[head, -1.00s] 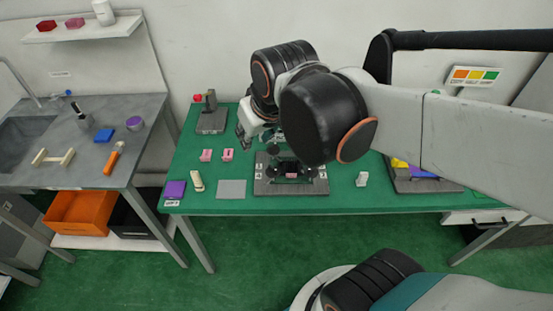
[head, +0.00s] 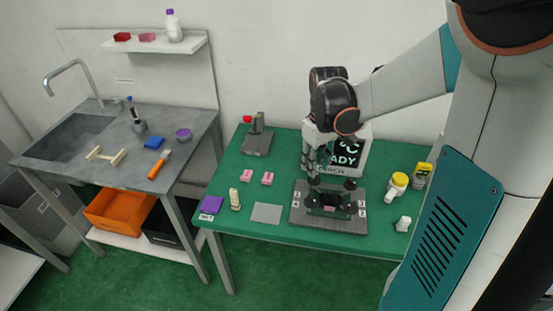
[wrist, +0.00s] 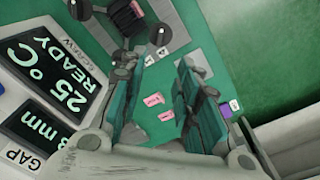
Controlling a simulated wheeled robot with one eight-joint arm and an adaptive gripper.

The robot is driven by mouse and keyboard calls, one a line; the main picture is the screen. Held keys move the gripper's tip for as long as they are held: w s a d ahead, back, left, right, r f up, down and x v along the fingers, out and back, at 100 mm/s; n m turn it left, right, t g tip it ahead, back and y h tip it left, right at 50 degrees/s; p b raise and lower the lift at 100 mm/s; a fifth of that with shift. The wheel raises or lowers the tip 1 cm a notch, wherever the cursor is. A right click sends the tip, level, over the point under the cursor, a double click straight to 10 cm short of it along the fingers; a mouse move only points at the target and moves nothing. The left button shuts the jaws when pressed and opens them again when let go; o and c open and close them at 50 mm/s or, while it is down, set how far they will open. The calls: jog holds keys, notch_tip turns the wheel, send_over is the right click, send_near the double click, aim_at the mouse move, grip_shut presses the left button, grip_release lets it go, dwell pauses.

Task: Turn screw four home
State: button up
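The dark grey fixture plate (head: 298,217) lies on the green table and carries a frame with black round knobs and a pink piece (head: 330,208) in the middle. Number tags stand at its corners; I cannot read for sure which knob is screw four. Part of the fixture (wrist: 125,20) shows at the upper left of the wrist view, with a black knob (wrist: 124,68) by my left finger's tip. My gripper (head: 313,178) points down over the plate's back left part. In the wrist view my gripper (wrist: 165,80) is open, with nothing between its fingers.
Two pink blocks (head: 257,177), a grey clamp stand (head: 257,140), a grey pad (head: 267,213), a cream piece (head: 235,200) and a yellow-lidded jar (head: 397,185) surround the plate.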

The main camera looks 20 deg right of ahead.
aim_at(312, 198)
notch_tip(312, 198, down, 15)
jog(key=b, duration=0.4)
jog(key=shift+d+r, duration=0.15)
grip_shut()
